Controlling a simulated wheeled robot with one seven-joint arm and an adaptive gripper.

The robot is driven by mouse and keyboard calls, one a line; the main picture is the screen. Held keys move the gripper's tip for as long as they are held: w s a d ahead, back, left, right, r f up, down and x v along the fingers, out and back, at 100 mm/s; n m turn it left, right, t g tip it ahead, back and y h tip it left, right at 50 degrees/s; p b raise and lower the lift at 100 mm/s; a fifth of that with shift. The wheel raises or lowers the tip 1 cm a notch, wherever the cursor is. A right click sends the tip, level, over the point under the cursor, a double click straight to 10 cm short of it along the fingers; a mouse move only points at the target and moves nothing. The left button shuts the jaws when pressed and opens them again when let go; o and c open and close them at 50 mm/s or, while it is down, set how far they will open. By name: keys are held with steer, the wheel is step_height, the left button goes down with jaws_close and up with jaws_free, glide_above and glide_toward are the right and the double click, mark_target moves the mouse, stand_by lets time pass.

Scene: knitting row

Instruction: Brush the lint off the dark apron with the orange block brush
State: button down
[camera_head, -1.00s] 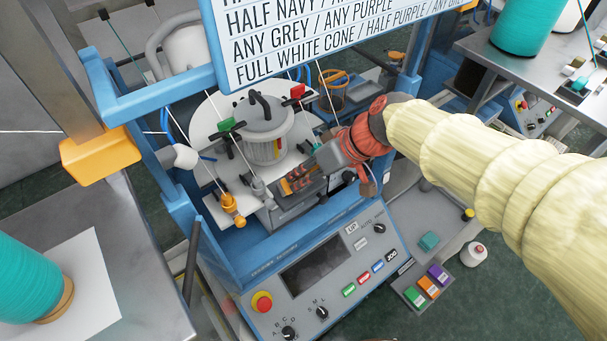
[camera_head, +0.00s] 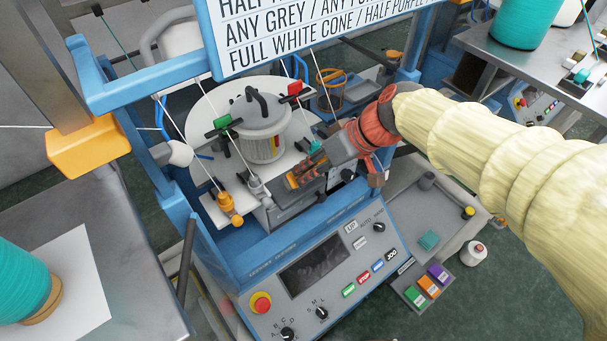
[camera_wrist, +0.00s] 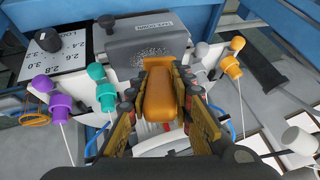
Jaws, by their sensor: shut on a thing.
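My gripper (camera_wrist: 160,100) is shut on the orange block brush (camera_wrist: 158,95), which sits lengthwise between its two fingers in the wrist view. In the head view my gripper (camera_head: 305,178) is low over the front of the knitting machine, to the right of the grey ribbed cylinder; the brush is mostly hidden there by the fingers. A dark grey surface (camera_head: 285,214) lies beneath and in front of the gripper and seems to be the apron.
Yarn guides, one orange (camera_head: 228,206), and taut threads stand left of the gripper. The grey ribbed cylinder (camera_head: 262,128) is close behind. The control panel (camera_head: 318,270) slopes in front. A side shelf (camera_head: 410,205) at right has bare room.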

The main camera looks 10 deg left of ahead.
steer(key=shift+w+d+b, duration=0.5)
steer(key=shift+w+d, duration=0.25)
steer(key=shift+w, duration=0.2)
steer(key=shift+w+d+b, duration=0.5)
steer(key=shift+w+d, duration=0.25)
steer(key=shift+w, duration=0.15)
steer(key=shift+s, duration=0.1)
steer(key=shift+s+a+b, duration=0.7)
steer(key=shift+s+a, duration=0.4)
steer(key=shift+s, duration=0.2)
steer(key=shift+s+a+b, duration=0.65)
steer(key=shift+s+a, duration=0.4)
steer(key=shift+s, duration=0.25)
steer(key=shift+a+f, duration=0.1)
steer(key=shift+a, duration=0.05)
steer(key=shift+b, duration=0.3)
steer(key=shift+w+d+b, duration=0.4)
steer(key=shift+w+d, duration=0.7)
steer(key=shift+w, duration=0.3)
steer(key=shift+w+d+b, duration=0.35)
steer(key=shift+w+d, duration=0.75)
steer(key=shift+w, duration=0.3)
steer(key=shift+s+a, duration=0.1)
